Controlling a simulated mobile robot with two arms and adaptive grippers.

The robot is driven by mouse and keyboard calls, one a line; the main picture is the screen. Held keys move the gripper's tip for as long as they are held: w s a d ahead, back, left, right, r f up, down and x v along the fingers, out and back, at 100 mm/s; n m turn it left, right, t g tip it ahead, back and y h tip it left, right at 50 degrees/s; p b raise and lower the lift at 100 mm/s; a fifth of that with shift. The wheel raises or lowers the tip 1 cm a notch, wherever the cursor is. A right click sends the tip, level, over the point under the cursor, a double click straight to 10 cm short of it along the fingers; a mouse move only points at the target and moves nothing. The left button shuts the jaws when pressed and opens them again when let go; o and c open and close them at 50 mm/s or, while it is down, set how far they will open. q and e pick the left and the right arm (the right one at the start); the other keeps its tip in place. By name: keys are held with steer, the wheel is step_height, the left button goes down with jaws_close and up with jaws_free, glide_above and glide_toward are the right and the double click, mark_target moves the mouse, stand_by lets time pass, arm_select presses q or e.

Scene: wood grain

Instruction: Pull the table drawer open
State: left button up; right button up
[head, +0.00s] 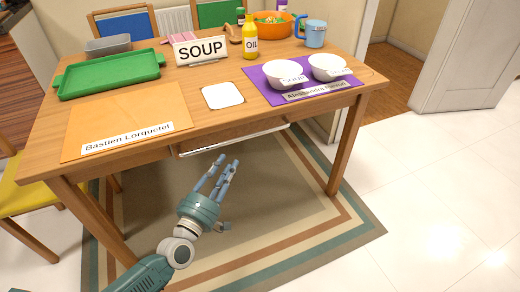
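The wooden table (215,118) stands ahead of me. Its drawer (232,137) sits under the front edge, near the middle, with a pale strip along its lower side. I cannot tell whether the drawer is fully closed or slightly out. My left gripper (228,162) is below and in front of the drawer, its fingers pointing up toward it. The fingers are apart with nothing between them, and they look clear of the drawer. My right gripper is not in view.
On the table are an orange mat (120,112), a green tray (110,73), a SOUP sign (201,50), a white square (222,95), an oil bottle (250,40) and a purple mat (262,88) with two white bowls. A table leg (345,150) stands at right. The rug below is clear.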

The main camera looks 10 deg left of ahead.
mark_target(241, 139)
arm_select(q)
steer(key=shift+n, duration=0.3)
steer(key=x, duration=0.3)
steer(key=r+x, duration=0.1)
steer(key=x, duration=0.3)
steer(key=b+x, duration=0.1)
steer(key=x, duration=0.2)
steer(key=shift+d+r, duration=0.15)
steer(key=shift+r, duration=0.2)
steer(key=shift+w+d, duration=0.1)
steer(key=shift+w, duration=0.4)
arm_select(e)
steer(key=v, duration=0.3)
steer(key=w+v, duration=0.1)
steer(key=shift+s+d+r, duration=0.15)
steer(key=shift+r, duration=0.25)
arm_select(q)
jaws_close()
